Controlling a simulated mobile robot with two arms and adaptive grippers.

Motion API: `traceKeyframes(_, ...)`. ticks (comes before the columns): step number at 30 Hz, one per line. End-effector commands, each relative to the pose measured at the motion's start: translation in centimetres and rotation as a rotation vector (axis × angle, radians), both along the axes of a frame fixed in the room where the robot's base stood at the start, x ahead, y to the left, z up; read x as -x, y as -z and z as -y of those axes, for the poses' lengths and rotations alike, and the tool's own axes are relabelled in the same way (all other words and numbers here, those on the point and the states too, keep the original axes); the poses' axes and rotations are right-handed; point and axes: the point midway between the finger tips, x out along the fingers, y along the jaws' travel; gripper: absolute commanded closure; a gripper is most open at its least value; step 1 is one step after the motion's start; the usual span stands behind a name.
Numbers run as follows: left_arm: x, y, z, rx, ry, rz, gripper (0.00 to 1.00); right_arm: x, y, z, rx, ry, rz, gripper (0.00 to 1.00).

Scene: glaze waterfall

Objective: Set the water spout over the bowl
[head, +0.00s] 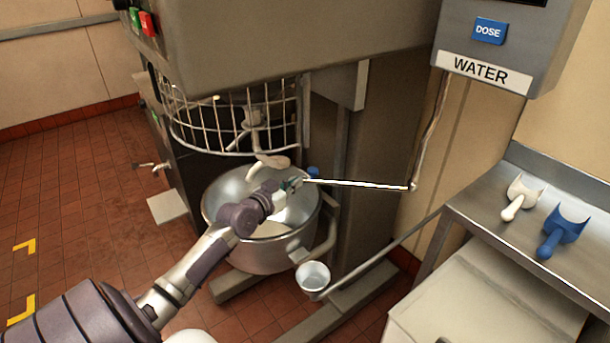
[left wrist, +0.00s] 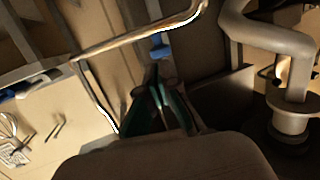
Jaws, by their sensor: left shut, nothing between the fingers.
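The water spout (head: 360,184) is a thin metal pipe that reaches left from an elbow under the WATER unit. Its left end lies over the right part of the steel mixer bowl (head: 255,258) in the head view. A small blue piece (head: 313,172) shows near that end. My left gripper (head: 293,184) is shut and empty, above the bowl beside the spout's end. In the left wrist view the closed fingers (left wrist: 157,75) point at the blue piece (left wrist: 160,46) and the pipe (left wrist: 140,38); contact cannot be told. My right gripper is not in view.
A wire guard (head: 235,125) and mixing tool (head: 268,163) hang above the bowl. A steel shelf (head: 485,215) at right holds a white scoop (head: 520,198) and a blue scoop (head: 562,232). The floor at left is clear.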

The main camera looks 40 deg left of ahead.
Motion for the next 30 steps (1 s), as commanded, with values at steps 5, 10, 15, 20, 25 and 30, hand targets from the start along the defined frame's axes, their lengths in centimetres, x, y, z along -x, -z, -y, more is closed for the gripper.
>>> traceKeyframes(5,-3.2,0.3,-0.2,0.000,-0.001,0.002,1.00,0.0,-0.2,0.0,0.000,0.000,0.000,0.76)
traceKeyframes(10,-4.7,0.7,-0.3,0.001,0.000,0.001,1.00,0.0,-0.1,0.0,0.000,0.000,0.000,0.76)
traceKeyframes(15,-5.2,0.8,-0.3,-0.001,0.000,0.000,1.00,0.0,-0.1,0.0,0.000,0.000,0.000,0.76)
traceKeyframes(20,-5.2,0.8,-0.3,-0.001,0.000,0.000,1.00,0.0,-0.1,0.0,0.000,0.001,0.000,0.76)
traceKeyframes(25,-5.4,1.0,-0.4,-0.001,0.000,0.001,1.00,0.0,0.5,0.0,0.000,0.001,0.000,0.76)
traceKeyframes(30,-7.0,1.4,-1.6,-0.005,0.000,0.004,1.00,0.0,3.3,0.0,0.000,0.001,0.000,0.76)
